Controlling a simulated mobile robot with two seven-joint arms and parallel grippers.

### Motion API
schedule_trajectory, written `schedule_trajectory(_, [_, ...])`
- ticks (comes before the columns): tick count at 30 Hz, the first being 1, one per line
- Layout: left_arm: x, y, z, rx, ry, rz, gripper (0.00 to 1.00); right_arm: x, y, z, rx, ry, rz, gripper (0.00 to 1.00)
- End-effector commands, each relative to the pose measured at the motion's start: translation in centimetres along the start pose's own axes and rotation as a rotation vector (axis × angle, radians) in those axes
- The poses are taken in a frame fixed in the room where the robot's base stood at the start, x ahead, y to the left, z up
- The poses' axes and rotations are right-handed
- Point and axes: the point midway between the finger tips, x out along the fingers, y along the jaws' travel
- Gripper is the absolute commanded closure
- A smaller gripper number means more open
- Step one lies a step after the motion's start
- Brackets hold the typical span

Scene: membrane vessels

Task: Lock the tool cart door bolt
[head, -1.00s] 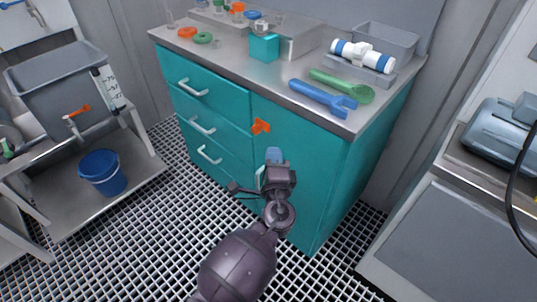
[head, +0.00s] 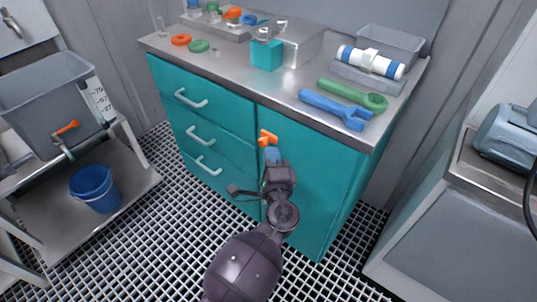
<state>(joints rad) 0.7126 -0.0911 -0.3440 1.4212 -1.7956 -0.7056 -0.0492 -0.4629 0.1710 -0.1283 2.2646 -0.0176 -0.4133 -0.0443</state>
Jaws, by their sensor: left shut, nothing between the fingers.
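The teal tool cart (head: 325,185) stands ahead with three drawers on its left and a door on its right. The orange door bolt (head: 267,137) sits at the upper left edge of the door. My left gripper (head: 271,157) is in front of the door, just below the bolt, with its bluish fingertips shut and empty. In this view the tips look very close to the bolt's lower end; I cannot tell whether they touch. My gripper and wrist hide the door handle. My right gripper is not in view.
On the cart top lie a blue wrench (head: 337,108), a green wrench (head: 352,95) and a white cylinder with blue bands (head: 371,62). A blue bucket (head: 95,187) stands on a shelf at left. A grey bench (head: 455,235) stands at right. Grating floor is open between.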

Motion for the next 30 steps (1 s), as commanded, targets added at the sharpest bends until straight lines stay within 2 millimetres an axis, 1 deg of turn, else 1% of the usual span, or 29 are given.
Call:
schedule_trajectory(7, [-0.2, -0.2, -0.3, -0.001, 0.0, 0.0, 1.0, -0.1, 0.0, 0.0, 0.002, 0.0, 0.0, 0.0])
schedule_trajectory(19, [-0.2, -0.2, -0.3, 0.0, 0.0, 0.0, 1.0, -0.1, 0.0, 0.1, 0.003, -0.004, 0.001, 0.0])
schedule_trajectory(22, [0.3, 0.1, 0.2, 0.002, 0.0, 0.0, 1.0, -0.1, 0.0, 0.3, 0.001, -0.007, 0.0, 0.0])
schedule_trajectory(26, [1.6, 0.5, 1.5, 0.002, -0.001, -0.001, 1.0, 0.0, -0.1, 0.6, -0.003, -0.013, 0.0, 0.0])
schedule_trajectory(30, [2.3, 0.5, 2.1, 0.0, 0.001, 0.0, 1.0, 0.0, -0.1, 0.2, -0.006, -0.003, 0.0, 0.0])
